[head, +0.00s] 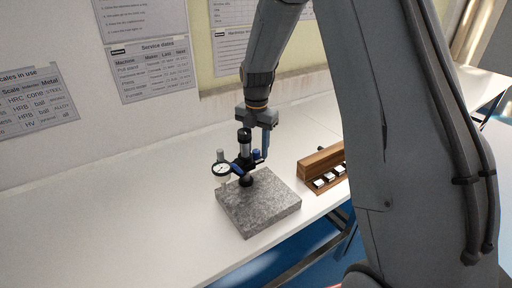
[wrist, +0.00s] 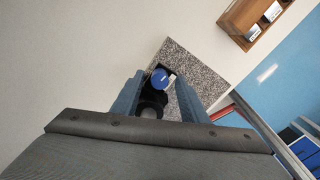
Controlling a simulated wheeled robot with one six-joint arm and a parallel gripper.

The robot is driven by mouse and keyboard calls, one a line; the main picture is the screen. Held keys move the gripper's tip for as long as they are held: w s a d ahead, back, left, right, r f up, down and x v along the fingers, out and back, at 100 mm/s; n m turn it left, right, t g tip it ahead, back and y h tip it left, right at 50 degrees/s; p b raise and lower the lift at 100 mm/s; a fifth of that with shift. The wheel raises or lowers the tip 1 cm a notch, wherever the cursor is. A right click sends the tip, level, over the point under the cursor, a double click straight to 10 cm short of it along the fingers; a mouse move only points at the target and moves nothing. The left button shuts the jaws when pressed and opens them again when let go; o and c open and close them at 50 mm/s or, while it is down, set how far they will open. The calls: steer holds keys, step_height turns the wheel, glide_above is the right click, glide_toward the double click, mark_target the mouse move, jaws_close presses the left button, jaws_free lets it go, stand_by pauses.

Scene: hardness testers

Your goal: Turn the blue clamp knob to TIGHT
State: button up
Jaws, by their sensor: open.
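The blue clamp knob (head: 257,154) sits on the black indicator stand, at its right side in the head view. In the wrist view the knob (wrist: 160,77) shows from above between my fingers, near their tips. The stand (head: 244,160) stands upright on a grey granite block (head: 262,208) and carries a round white dial gauge (head: 221,169) at its left. My gripper (head: 257,140) points down above the stand and is open, with its two blue fingers apart in the wrist view (wrist: 158,90). I cannot read any marking for TIGHT.
A wooden rack (head: 321,165) with several small white-topped blocks stands right of the granite block; it also shows in the wrist view (wrist: 240,20). The white table (head: 120,215) is clear at left. Its front edge is close to the granite block. Posters hang on the wall behind.

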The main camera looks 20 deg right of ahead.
jaws_close()
steer(key=shift+m, duration=0.4)
steer(key=m, duration=0.4)
steer(key=shift+m, duration=0.4)
steer(key=m, duration=0.5)
steer(key=shift+p, duration=0.4)
steer(key=shift+m, duration=0.3)
jaws_free()
